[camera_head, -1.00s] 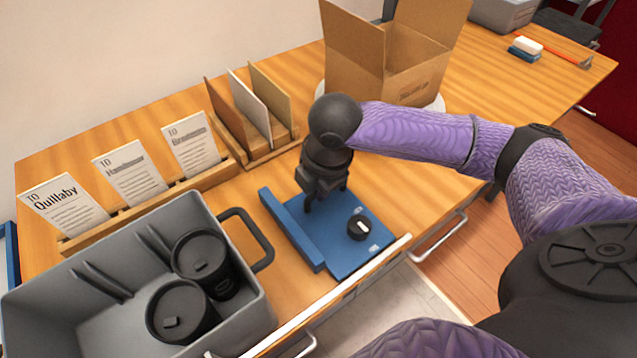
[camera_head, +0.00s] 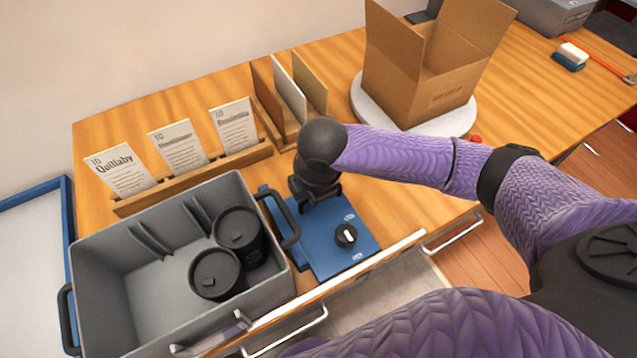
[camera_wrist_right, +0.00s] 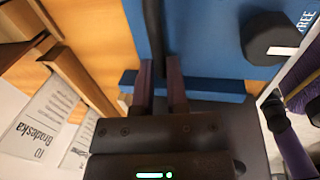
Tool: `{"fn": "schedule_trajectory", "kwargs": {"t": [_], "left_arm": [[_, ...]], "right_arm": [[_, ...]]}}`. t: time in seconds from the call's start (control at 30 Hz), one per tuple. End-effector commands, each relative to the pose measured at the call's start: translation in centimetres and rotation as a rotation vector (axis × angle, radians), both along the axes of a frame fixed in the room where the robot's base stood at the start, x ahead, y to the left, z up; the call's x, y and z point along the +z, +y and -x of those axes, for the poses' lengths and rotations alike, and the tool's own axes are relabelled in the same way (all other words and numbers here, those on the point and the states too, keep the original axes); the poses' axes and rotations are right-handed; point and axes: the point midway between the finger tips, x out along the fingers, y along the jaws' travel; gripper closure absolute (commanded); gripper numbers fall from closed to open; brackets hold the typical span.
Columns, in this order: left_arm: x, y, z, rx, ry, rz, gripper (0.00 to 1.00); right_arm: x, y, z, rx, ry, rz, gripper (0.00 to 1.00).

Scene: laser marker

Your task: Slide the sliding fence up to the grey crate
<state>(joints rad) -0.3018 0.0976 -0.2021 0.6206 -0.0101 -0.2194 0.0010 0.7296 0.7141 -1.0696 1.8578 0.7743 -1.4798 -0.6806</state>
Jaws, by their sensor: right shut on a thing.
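The sliding fence is a long blue bar (camera_wrist_right: 215,90) across my right fingers in the right wrist view. In the head view its far end (camera_head: 264,196) shows beside the grey crate (camera_head: 100,235), and my arm and the crate's dark handle hide much of it. The fence lies on the crate's side of the blue base plate (camera_head: 325,242); I cannot tell whether it touches the crate. My right gripper (camera_wrist_right: 160,78) is shut at the fence, its fingertips close together with a dark strip between them. My left gripper is not in view.
The crate holds two black lidded cups (camera_head: 215,273). A dark knob (camera_head: 346,235) sits on the base plate. Behind are a wooden card rack (camera_head: 195,175) and upright panels. An open cardboard box (camera_head: 420,80) stands on a white disc at the back right.

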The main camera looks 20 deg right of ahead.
Motion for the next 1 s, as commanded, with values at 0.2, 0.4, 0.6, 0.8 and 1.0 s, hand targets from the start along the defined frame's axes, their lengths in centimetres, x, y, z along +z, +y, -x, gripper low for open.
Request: {"fn": "schedule_trajectory", "kwargs": {"t": [0.2, 0.4, 0.6, 0.8, 1.0], "left_arm": [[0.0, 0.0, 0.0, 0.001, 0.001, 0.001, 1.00], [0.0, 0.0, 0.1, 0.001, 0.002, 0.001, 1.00], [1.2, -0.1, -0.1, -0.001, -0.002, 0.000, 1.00], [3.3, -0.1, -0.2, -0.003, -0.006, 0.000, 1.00], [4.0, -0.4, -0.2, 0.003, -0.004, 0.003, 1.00]], "right_arm": [[0.0, 0.0, 0.0, 0.002, 0.001, -0.003, 0.47], [0.0, 0.0, 0.0, 0.001, 0.000, -0.002, 0.47], [2.4, 0.0, 0.4, 0.003, -0.003, -0.002, 0.47], [7.6, -0.1, 1.3, 0.002, -0.004, -0.002, 0.47], [9.7, -0.1, 1.9, 0.001, 0.000, -0.002, 0.47]]}}
